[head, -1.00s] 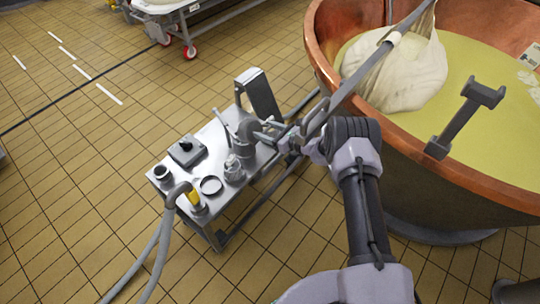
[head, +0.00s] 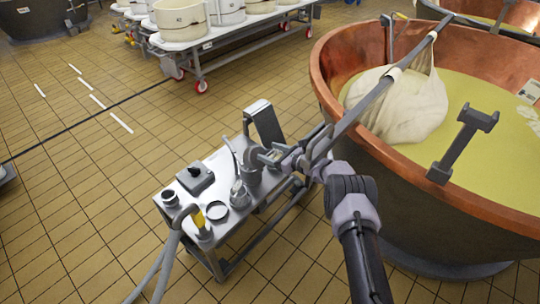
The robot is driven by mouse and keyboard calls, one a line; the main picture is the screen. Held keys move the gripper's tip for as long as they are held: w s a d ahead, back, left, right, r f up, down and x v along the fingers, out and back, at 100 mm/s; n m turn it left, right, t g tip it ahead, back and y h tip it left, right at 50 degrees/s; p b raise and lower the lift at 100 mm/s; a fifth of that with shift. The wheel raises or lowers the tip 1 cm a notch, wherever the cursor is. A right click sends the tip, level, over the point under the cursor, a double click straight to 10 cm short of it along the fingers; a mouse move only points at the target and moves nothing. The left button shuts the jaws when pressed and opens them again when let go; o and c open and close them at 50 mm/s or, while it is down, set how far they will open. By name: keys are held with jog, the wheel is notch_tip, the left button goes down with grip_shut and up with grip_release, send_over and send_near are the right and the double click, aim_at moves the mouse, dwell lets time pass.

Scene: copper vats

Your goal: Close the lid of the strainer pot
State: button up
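A grey metal pot (head: 250,169), which looks like the strainer pot, stands on the steel cart near its far right end. A thin upright plate or lever (head: 233,157) rises at its left side; it may be the raised lid, but it is too small to tell. My gripper (head: 266,155) is just right of the pot's top, with its fingers pointing left toward it. The fingers overlap the pot's upper edge in the picture; I cannot tell if they touch it or hold anything.
A tilted panel (head: 265,124) stands behind the pot. A copper vat (head: 330,95) with a pole across it stands close at right.

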jog(key=shift+s+f, duration=0.15)
jog(key=shift+f, duration=0.1)
